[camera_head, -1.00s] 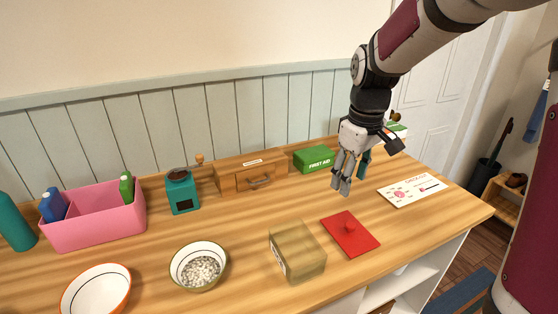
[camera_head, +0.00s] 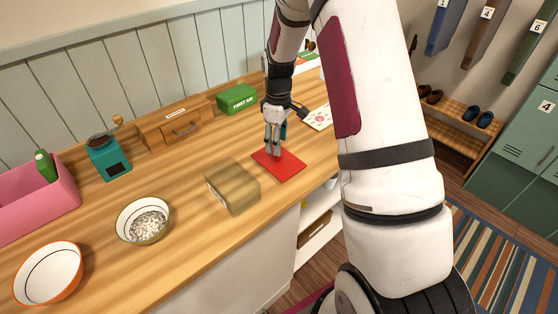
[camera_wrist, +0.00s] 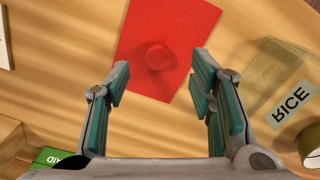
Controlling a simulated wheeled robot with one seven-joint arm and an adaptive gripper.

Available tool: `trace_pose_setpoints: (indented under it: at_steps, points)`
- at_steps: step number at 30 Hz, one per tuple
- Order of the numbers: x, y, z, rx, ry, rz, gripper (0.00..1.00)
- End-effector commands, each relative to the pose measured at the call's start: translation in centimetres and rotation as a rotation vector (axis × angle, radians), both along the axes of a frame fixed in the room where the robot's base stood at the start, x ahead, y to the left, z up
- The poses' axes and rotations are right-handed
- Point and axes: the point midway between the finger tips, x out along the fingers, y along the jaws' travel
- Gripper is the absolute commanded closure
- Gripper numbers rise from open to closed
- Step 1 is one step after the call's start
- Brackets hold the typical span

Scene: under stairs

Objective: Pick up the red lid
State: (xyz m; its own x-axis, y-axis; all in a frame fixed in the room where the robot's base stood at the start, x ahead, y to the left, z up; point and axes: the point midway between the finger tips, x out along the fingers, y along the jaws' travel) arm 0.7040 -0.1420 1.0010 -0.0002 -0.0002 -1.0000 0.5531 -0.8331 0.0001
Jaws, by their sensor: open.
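The red lid (camera_head: 284,165) is a flat red rectangle lying on the wooden counter. In the wrist view the red lid (camera_wrist: 160,30) shows a round knob (camera_wrist: 158,57) at its middle. My gripper (camera_head: 273,152) is just above the lid in the head view and hides the knob there. In the wrist view my gripper (camera_wrist: 160,82) is open and empty, its two fingers spread to either side, with the knob seen between and beyond the fingertips. I cannot tell the exact height of the fingertips above the lid.
A clear tan box (camera_head: 233,188), labelled RICE in the wrist view, stands just left of the lid. A green first aid box (camera_head: 237,98) and a wooden drawer box (camera_head: 176,125) stand behind. A bowl of pebbles (camera_head: 143,221) is further left. A card (camera_head: 318,117) lies behind right.

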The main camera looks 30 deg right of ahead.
Motion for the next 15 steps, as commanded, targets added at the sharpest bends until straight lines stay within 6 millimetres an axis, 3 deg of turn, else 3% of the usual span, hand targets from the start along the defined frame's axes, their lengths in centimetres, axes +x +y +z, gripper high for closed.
trace_pose_setpoints:
  at_steps: [7, 15]
  points:
    - [0.0, 0.0, -1.6, 0.0, 0.001, 0.0, 0.51]
    - [0.2, -0.1, -5.0, 0.001, 0.003, 0.0, 0.51]
